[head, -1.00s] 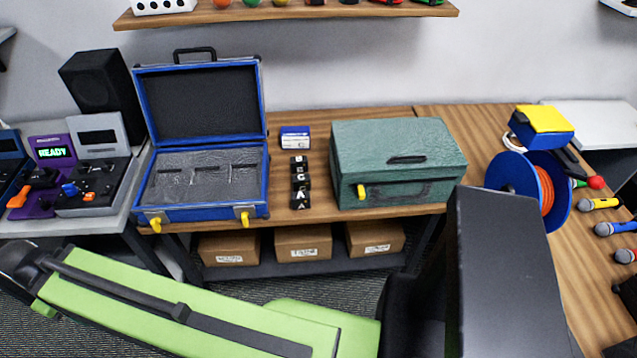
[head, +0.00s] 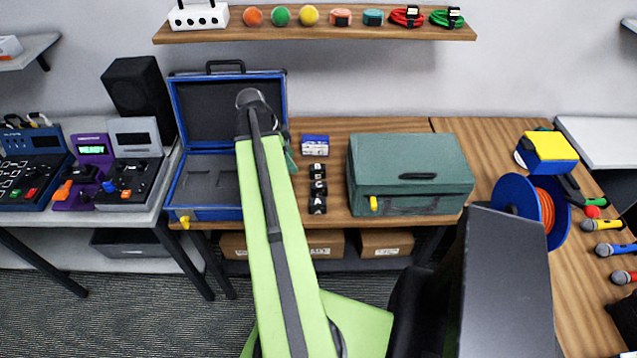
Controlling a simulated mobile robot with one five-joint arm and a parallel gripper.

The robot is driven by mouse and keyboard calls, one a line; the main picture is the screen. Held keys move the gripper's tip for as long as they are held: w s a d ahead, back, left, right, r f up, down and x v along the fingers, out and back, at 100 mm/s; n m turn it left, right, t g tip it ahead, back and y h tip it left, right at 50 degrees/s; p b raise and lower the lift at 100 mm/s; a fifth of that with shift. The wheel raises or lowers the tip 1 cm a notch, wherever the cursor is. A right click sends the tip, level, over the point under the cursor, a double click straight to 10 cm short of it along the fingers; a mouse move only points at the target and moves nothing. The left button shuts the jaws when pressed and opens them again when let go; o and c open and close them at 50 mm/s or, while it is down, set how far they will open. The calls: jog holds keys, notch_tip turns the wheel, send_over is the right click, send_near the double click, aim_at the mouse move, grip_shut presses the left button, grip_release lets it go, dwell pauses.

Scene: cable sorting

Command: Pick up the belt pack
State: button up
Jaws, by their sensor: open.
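I cannot make out for certain which thing is the belt pack. A small dark piece (head: 570,188) lies beside the yellow-topped blue box (head: 550,148) at the right, but it is too small and partly covered to name. My green arm reaches up across the middle of the view, its dark end joint (head: 252,98) in front of the open blue case (head: 190,213). The arm hides the case's right part. My gripper's jaws do not show.
A teal toolbox (head: 408,160) stands right of a column of black lettered blocks (head: 318,188) and a small blue-and-white box (head: 315,144). A blue cable reel (head: 512,192) and several microphones (head: 602,225) are at the right. A shelf (head: 330,32) hangs above.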

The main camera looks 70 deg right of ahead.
jog(key=s+d+m, duration=0.1)
jog(key=s+m, duration=0.1)
jog(key=s, duration=0.1)
jog(key=b, duration=1.1)
send_near(318, 185)
jog(key=shift+n, duration=0.3)
jog(key=x, duration=0.5)
jog(key=shift+f, duration=0.4)
jog(key=shift+s+d+f+b, duration=0.1)
jog(key=shift+f+b, duration=0.25)
jog(key=shift+s+r, duration=0.1)
jog(key=b+x, duration=0.4)
jog(key=x, duration=0.1)
jog(key=shift+w+b, duration=0.2)
jog(key=shift+b, duration=0.1)
jog(key=shift+s+f, duration=0.15)
jog(key=shift+f, duration=0.1)
jog(key=shift+r, duration=0.2)
grip_shut()
